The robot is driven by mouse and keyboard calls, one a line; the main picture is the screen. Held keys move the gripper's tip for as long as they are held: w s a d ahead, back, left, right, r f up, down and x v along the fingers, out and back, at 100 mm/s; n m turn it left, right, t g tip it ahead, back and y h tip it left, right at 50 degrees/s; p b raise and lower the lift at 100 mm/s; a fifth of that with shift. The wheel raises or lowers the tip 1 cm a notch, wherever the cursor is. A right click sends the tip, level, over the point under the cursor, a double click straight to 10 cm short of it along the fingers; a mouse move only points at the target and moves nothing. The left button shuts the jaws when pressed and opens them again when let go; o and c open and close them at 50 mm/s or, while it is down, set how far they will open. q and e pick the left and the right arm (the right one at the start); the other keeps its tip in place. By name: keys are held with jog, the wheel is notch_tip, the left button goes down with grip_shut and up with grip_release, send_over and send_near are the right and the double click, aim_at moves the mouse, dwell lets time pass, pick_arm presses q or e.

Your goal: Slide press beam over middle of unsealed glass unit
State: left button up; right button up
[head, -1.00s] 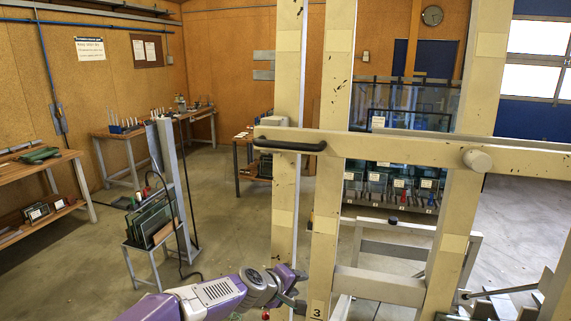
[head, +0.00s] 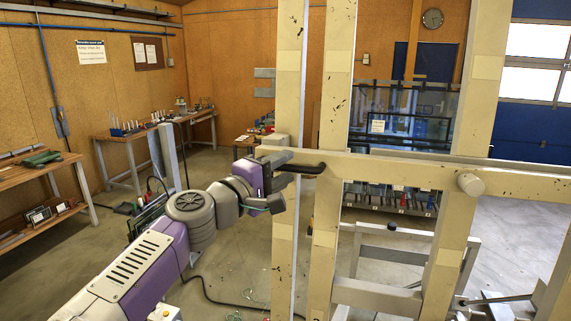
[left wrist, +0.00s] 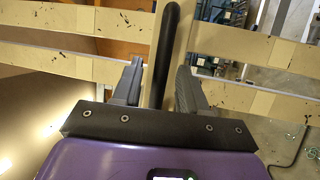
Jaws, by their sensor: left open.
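The press beam (head: 400,170) is a long cream bar lying across the uprights of the cream frame (head: 335,90). It has a black handle (head: 307,169) near its left end and a round knob (head: 470,184) further right. My left gripper (head: 284,164) is at the handle's left end. In the left wrist view the open gripper (left wrist: 158,84) has the black handle (left wrist: 168,45) between its two fingers, with gaps showing on both sides. A glass pane (head: 400,125) shows behind the uprights; I cannot tell whether it is the unsealed unit. My right gripper is out of view.
A wooden bench (head: 40,178) stands at the left, and another bench (head: 130,138) along the wall. Glass panes on a low stand are partly hidden behind my left arm. Open floor (head: 240,240) lies left of the frame.

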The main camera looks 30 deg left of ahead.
pick_arm(q)
jog(key=shift+w+d, duration=0.1)
jog(key=shift+w, duration=0.5)
grip_shut()
